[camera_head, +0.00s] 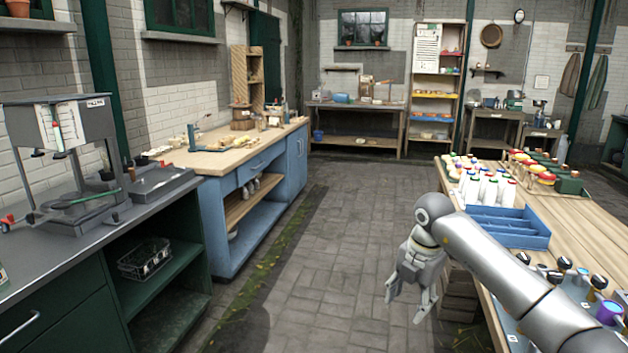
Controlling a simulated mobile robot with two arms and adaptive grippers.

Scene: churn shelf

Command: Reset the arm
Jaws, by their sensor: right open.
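My right arm (490,262) comes in from the lower right, over the edge of the wooden table. My right gripper (408,308) hangs at its end, pointing down over the paved floor, left of the table. Its fingers are apart and nothing shows between them. My left gripper is not in view.
The wooden table (585,222) on the right holds a blue divided crate (512,240), white bottles (487,190) and several jars. A blue cabinet with a wooden top (225,162) and a dark green counter (60,262) line the left. The paved floor (330,230) between is clear.

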